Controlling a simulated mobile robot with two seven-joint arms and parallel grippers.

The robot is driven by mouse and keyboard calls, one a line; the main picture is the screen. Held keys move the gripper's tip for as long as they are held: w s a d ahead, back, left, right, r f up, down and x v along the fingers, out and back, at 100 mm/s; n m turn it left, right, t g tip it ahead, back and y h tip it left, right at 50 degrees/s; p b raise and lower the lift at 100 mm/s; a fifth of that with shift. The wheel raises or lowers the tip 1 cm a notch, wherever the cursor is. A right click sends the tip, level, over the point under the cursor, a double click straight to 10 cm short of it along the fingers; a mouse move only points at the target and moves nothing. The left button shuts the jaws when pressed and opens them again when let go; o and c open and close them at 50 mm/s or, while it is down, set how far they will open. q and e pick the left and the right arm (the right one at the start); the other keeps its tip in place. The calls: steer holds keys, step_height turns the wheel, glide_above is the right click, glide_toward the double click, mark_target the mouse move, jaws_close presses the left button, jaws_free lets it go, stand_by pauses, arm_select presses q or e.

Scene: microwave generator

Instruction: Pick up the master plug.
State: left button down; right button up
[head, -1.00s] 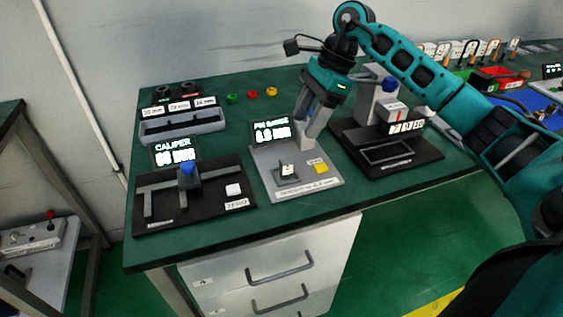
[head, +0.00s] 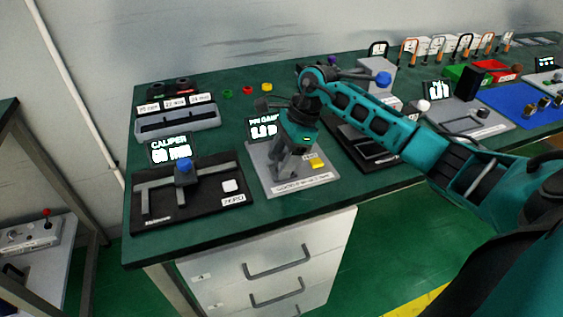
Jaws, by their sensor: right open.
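My right gripper (head: 282,172) points down over the grey pin gauge stand (head: 326,182) and is open. Its fingers are at the stand's small post, which they and the hand mostly hide. I cannot tell whether they touch anything there. No part is clearly recognisable as the master plug; a small piece on that post is hidden by the fingers. Dark cylindrical pieces (head: 183,82) lie at the back left, behind a rack (head: 182,124) with size labels. My left gripper is not in view.
The caliper station (head: 190,190) stands left of the gauge, with a black press-like station (head: 358,150) to its right. Small green, red and yellow rings (head: 247,91) lie behind. My right arm crosses above the table's right half. Drawers are below the front edge.

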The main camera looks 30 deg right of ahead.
jaws_close()
stand_by(0.5)
steer(key=shift+r, duration=0.15)
